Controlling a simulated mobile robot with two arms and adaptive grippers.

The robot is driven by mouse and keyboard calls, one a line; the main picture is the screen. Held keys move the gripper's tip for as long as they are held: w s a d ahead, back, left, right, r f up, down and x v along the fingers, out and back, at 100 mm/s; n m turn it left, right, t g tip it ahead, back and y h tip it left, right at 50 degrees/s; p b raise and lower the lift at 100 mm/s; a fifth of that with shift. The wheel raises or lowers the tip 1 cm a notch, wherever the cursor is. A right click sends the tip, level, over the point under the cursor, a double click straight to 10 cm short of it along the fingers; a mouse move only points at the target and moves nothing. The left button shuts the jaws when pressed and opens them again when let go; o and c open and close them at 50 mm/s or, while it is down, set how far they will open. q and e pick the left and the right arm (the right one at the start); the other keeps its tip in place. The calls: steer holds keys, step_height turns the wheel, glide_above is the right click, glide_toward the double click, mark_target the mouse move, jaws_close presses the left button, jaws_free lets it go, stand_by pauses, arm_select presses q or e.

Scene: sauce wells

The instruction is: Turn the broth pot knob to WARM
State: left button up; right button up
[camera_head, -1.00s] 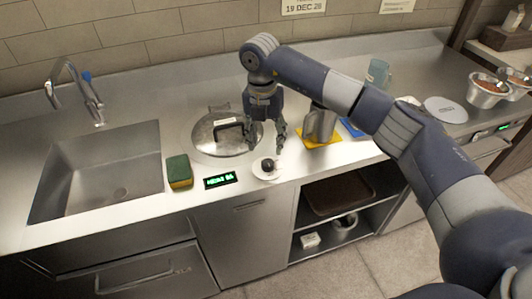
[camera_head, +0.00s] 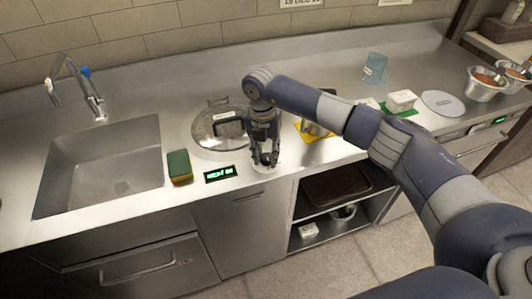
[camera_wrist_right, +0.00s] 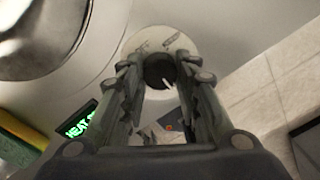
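The knob (camera_wrist_right: 157,70) is a small black knob on a round white dial plate (camera_wrist_right: 181,43), set in the counter in front of the broth pot. A pale pointer mark shows on it; the dial's labels are too small to read. My right gripper (camera_head: 264,164) is lowered over the dial and points down. In the wrist view my right gripper (camera_wrist_right: 160,72) has its fingers apart on either side of the knob, with gaps visible. In the head view the fingers hide the knob. The broth pot (camera_head: 205,131) has a metal lid with a dark handle. My left gripper is not in view.
A green-lit display (camera_head: 220,174) reading HEAT and a green-yellow sponge (camera_head: 179,166) lie left of the dial. A metal vessel (camera_head: 313,129) on a yellow mat stands close right of my gripper. The sink (camera_head: 100,170) is at left. Open shelves (camera_head: 335,185) are below.

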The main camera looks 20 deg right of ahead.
stand_by(0.3)
steer(key=shift+f+n+b, duration=0.1)
steer(key=shift+n+b, duration=1.05)
steer(key=shift+n, duration=0.05)
steer(key=n+b, duration=0.3)
steer(key=shift+d+n, duration=0.1)
steer(key=shift+n, duration=0.2)
steer(key=n+b, duration=0.2)
steer(key=n, duration=0.1)
steer(key=shift+t, duration=0.3)
steer(key=shift+n+b, duration=1)
steer(key=shift+n, duration=0.3)
steer(key=shift+r, duration=0.2)
steer(key=o, duration=1.1)
steer(key=shift+c, duration=0.2)
